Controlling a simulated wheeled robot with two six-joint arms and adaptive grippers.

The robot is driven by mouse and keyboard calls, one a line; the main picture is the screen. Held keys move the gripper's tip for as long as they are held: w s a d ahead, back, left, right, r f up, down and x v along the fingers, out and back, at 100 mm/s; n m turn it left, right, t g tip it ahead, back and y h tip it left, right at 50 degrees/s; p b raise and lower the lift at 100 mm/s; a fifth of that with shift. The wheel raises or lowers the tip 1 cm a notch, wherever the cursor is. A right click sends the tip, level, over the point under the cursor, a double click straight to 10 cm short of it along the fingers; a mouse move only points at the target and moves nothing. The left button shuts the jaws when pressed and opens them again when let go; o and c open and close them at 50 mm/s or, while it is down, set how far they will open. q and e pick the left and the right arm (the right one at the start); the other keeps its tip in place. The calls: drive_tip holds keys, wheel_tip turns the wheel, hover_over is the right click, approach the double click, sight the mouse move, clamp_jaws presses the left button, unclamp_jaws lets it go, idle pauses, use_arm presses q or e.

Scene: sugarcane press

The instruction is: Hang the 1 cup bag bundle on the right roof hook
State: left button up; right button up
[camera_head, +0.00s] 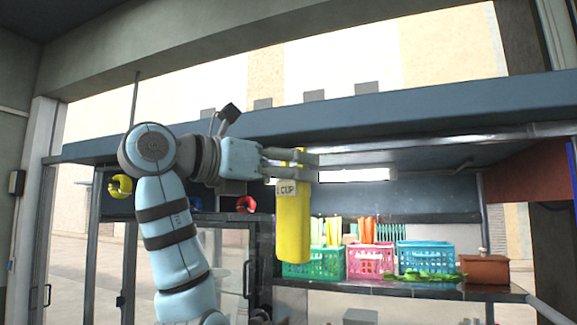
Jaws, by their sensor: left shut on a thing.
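The yellow 1 cup bag bundle (293,225) hangs upright, long and narrow, with a pale tag reading "CUP" near its top. My left gripper (300,160) is shut on the top of the bundle, just under the front edge of the stall roof (400,112). The fingers partly hide the bundle's top. A small dark bracket-like piece (462,165) shows under the roof at the right; I cannot tell if it is the right roof hook. The bundle is well to the left of that piece. My right gripper is not in view.
A green basket (300,270), a pink basket (368,268) and a blue basket (428,262) with colourful contents stand on the counter behind and right of the bundle. A brown box (487,272) stands at the right. A red object (246,204) and a yellow object (120,187) are left.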

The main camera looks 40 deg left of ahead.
use_arm(q)
drive_tip(key=w, duration=0.2)
drive_tip(key=w+a, duration=0.1)
drive_tip(key=w, duration=0.1)
drive_tip(key=w+a+p, duration=0.1)
drive_tip(key=w, duration=0.2)
drive_tip(key=shift+a+f, duration=0.2)
drive_tip(key=shift+f, duration=0.05)
drive_tip(key=shift+w+a+f, duration=0.15)
drive_tip(key=shift+w+f, duration=0.35)
